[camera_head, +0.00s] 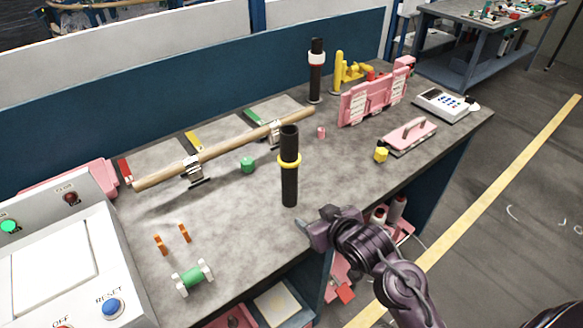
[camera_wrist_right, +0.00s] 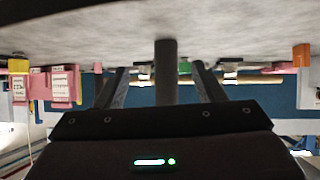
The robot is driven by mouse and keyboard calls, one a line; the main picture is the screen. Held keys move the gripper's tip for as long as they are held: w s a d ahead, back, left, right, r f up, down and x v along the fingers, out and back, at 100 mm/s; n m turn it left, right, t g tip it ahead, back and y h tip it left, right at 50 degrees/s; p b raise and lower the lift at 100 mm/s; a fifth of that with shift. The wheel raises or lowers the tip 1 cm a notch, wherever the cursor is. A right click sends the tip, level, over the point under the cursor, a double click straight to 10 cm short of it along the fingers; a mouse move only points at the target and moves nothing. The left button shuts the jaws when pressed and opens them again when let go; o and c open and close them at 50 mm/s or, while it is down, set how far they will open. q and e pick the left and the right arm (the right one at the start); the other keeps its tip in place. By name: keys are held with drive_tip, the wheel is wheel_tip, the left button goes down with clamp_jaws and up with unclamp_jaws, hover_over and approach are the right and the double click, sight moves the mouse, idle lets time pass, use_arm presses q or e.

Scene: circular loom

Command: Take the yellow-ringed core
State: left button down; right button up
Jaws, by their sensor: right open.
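The yellow-ringed core (camera_head: 289,180) is a dark upright tube standing on the grey table, with a yellow ring (camera_head: 289,160) around its upper half. My right gripper (camera_head: 302,228) is low at the table's front edge, just in front of the core's foot and apart from it. The right wrist view is upside down; there the core (camera_wrist_right: 166,65) shows between the two open fingers, beyond them. The ring cannot be made out there. My left gripper is not in view.
A white-ringed dark core (camera_head: 316,75) stands at the back. A wooden rod (camera_head: 225,148) lies on metal holders behind the core. A green spool (camera_head: 194,277), orange pieces (camera_head: 172,239), a yellow block (camera_head: 381,155) and a control panel (camera_head: 60,265) are around.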

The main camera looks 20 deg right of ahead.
sight(294, 154)
drive_tip(key=w+r+t+y, duration=0.1)
drive_tip(key=w+r+t, duration=0.1)
drive_tip(key=r, duration=0.1)
drive_tip(key=w+r+n+t+y, duration=0.1)
drive_tip(key=w+r+t, duration=0.1)
drive_tip(key=r, duration=0.2)
drive_tip(key=w+a+r+t+y, duration=0.1)
drive_tip(key=w+r+t+y, duration=0.1)
drive_tip(key=r, duration=0.2)
drive_tip(key=shift+w+a, duration=0.1)
drive_tip(key=shift+w, duration=0.1)
drive_tip(key=shift+w+a+r+p, duration=0.1)
drive_tip(key=shift+w+r+p, duration=0.1)
drive_tip(key=shift+w+p, duration=0.1)
drive_tip(key=p+x, duration=0.1)
drive_tip(key=x, duration=0.2)
drive_tip(key=p+x, duration=0.1)
drive_tip(key=x, duration=0.2)
drive_tip(key=shift+w+f+p, duration=0.1)
drive_tip(key=shift+f+p, duration=0.1)
drive_tip(key=shift+p, duration=0.15)
drive_tip(key=shift+w+f, duration=0.15)
drive_tip(key=shift+w, duration=0.3)
clamp_jaws()
